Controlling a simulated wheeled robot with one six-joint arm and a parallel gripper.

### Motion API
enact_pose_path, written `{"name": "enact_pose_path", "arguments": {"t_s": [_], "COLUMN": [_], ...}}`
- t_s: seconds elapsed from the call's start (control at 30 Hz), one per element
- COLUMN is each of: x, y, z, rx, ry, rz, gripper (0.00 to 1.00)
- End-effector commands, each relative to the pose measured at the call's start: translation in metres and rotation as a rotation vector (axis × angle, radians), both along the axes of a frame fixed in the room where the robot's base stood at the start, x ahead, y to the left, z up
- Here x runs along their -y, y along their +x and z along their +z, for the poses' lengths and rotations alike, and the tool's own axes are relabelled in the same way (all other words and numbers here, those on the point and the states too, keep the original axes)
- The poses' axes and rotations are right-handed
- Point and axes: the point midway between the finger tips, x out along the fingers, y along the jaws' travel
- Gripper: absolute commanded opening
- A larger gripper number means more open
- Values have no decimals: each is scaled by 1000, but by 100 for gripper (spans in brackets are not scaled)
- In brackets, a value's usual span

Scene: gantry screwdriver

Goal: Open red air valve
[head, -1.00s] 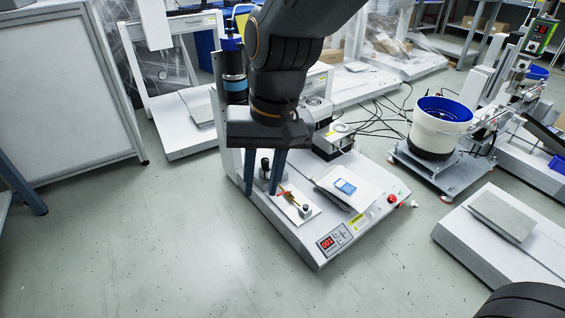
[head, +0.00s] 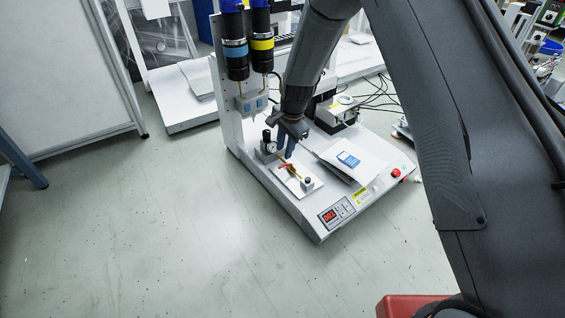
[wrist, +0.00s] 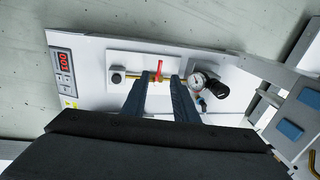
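The red air valve (head: 286,166) is a small red handle on a brass pipe on a white plate at the left of the machine's base. In the wrist view the red handle (wrist: 159,70) lies crosswise to the pipe, just ahead of the gap between my fingertips. My gripper (head: 286,149) is just above the valve in the head view. In the wrist view its two dark fingers (wrist: 160,84) are apart, one on each side of the handle's line. I cannot tell whether they touch it.
A round gauge with a black knob (wrist: 204,82) sits close to my right finger in the wrist view. A black knob (wrist: 117,77) is at the pipe's other end. A red digital display (head: 330,215) and a red button (head: 396,173) are on the base. Two dark cylinders (head: 235,50) stand behind.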

Motion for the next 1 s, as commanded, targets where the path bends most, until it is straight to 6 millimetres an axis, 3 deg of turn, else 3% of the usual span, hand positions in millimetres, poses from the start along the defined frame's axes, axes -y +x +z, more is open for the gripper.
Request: {"name": "enact_pose_path", "arguments": {"t_s": [0.27,0.6,0.97,1.0], "x": [-1,-7,-9,-9], "y": [5,12,13,13], "z": [-24,-72,-79,-79], "rx": [-1,0,0,0], "ry": [1,1,1,1], "rz": [-10,-9,-8,-8], "gripper": [26,26,26,23]}}
